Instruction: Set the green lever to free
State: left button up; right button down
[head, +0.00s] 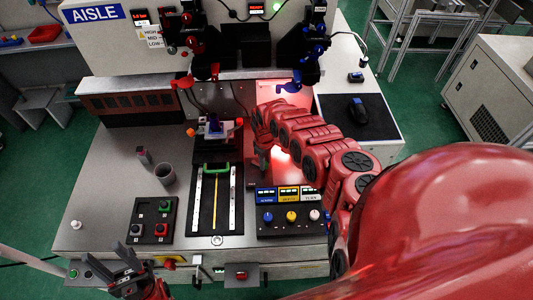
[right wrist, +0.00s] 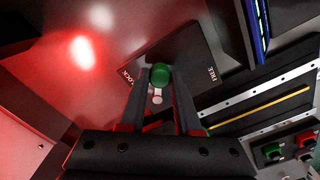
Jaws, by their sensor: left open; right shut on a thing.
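The green lever's round knob (right wrist: 160,75) shows in the right wrist view, on a short pale stem, over a black plate (right wrist: 190,52). The plate is marked LOCK on the left and FREE on the right; the knob appears between the two words. My right gripper (right wrist: 161,84) is shut on the knob, one finger on each side. In the head view my right gripper (head: 262,160) is left of the red-lit panel, and the lever is hidden there. My left gripper (head: 125,270) is open and empty near the table's front left edge.
A slide with a green handle (head: 216,169) and pale rails stands just left of my right gripper. A panel with several knobs (head: 290,216) lies in front of it. A button box (head: 153,220) and a grey cup (head: 165,174) stand at the left.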

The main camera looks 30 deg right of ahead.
jog(key=m, duration=0.1)
jog(key=a+m+p, duration=0.1)
jog(key=m, duration=0.1)
jog(key=shift+s+a+r+p, duration=0.2)
jog(key=shift+a+p, duration=0.05)
jog(key=shift+p, duration=0.15)
jog(key=shift+s+a+m+p, duration=0.1)
jog(key=shift+a+m+p, duration=0.3)
jog(key=shift+m, duration=0.4)
jog(key=shift+a+f+m+p, duration=0.1)
jog(key=shift+a+m+p, duration=0.25)
jog(key=shift+m, duration=0.75)
jog(key=shift+a+f+m+p, duration=0.1)
jog(key=shift+a+m, duration=0.45)
jog(key=shift+m, duration=0.55)
jog(key=shift+w, duration=0.2)
jog(key=c, duration=0.6)
grip_release()
jog(key=shift+a, duration=0.1)
jog(key=shift+r, duration=0.1)
